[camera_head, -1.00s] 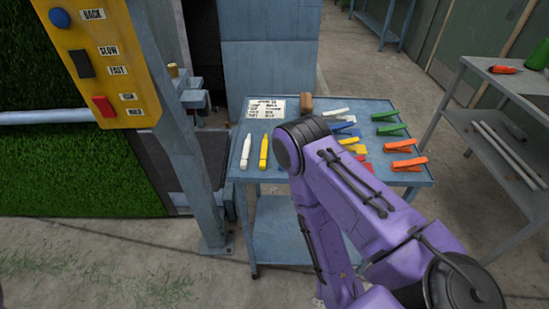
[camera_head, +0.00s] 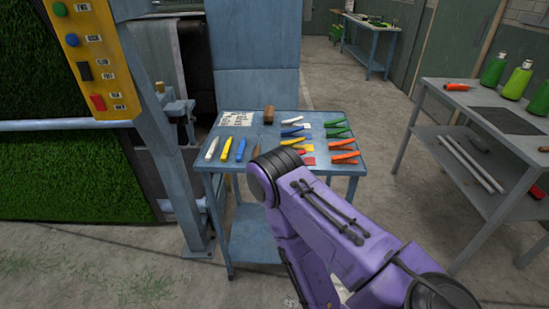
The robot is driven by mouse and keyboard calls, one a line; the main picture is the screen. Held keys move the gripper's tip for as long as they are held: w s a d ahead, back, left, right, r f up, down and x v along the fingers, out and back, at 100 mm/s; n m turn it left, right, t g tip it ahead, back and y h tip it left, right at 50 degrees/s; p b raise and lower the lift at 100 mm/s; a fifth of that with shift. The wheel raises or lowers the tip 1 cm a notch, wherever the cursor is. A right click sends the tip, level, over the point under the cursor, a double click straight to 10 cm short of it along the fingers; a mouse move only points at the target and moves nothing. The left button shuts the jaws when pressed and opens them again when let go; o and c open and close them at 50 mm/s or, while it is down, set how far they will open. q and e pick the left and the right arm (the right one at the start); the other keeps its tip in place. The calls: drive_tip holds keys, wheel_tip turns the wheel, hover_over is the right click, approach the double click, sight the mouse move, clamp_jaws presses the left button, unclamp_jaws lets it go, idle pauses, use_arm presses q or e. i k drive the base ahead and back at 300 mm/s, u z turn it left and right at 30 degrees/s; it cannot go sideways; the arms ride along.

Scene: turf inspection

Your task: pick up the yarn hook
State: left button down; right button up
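I cannot make out a yarn hook for certain in the head view; part of the cart top is hidden behind my purple right arm. The blue cart (camera_head: 215,178) holds a white marker-like tool (camera_head: 212,148), a yellow one (camera_head: 226,149) and a blue one (camera_head: 240,149) side by side at its left. A small yellow piece (camera_head: 256,151) shows beside my arm. Green and orange clip-like tools (camera_head: 344,154) lie along the right side, with white, blue and yellow ones left of them. Neither gripper is in view.
A printed sheet (camera_head: 236,118) and a brown block (camera_head: 269,115) lie at the cart's back. A blue post (camera_head: 176,170) with a yellow button panel (camera_head: 85,45) stands at left. A grey bench (camera_head: 450,100) with green bottles stands at right, with open floor between.

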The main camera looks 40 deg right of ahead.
sight(256, 149)
drive_tip(key=z, duration=0.75)
drive_tip(key=i, duration=0.3)
